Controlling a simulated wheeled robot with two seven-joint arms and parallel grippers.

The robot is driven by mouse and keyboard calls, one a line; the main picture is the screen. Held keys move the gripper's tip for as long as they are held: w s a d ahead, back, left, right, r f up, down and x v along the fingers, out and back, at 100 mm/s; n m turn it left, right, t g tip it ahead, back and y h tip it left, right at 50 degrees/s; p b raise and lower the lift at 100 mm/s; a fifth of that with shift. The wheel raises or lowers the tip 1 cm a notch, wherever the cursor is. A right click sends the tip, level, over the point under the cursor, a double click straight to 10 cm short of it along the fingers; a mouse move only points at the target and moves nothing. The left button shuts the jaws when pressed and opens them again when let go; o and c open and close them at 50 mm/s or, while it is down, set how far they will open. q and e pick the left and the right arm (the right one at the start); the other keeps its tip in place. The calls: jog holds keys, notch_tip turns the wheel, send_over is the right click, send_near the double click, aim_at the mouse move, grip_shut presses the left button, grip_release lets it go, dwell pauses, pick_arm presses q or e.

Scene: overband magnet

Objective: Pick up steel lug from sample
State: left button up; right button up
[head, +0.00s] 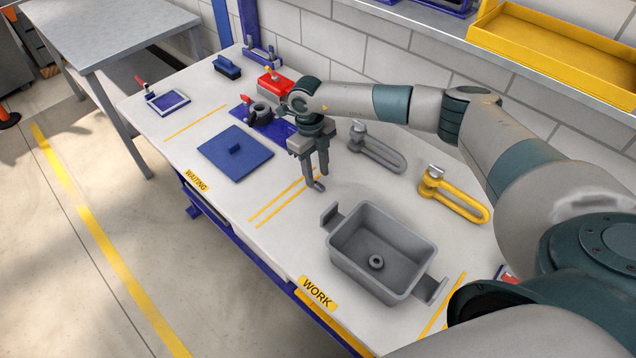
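My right gripper (316,178) points down over the middle of the table, by the double yellow line. Its two fingers stand a little apart. A small grey oval piece (319,185), which may be the steel lug, shows at the fingertips. I cannot tell whether it is gripped or lies on the table below. A grey open bin (342,265) with side handles stands at the front right, with a dark grey ring (376,261) on its floor. My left gripper is out of view.
A grey shackle-like tool (378,150) and a yellow one (455,200) lie to the right.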

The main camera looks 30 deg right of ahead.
aim_at(318, 186)
jog(key=shift+s+f+p, duration=0.15)
jog(key=shift+f+p, duration=0.2)
jog(key=shift+f, duration=1.05)
grip_shut()
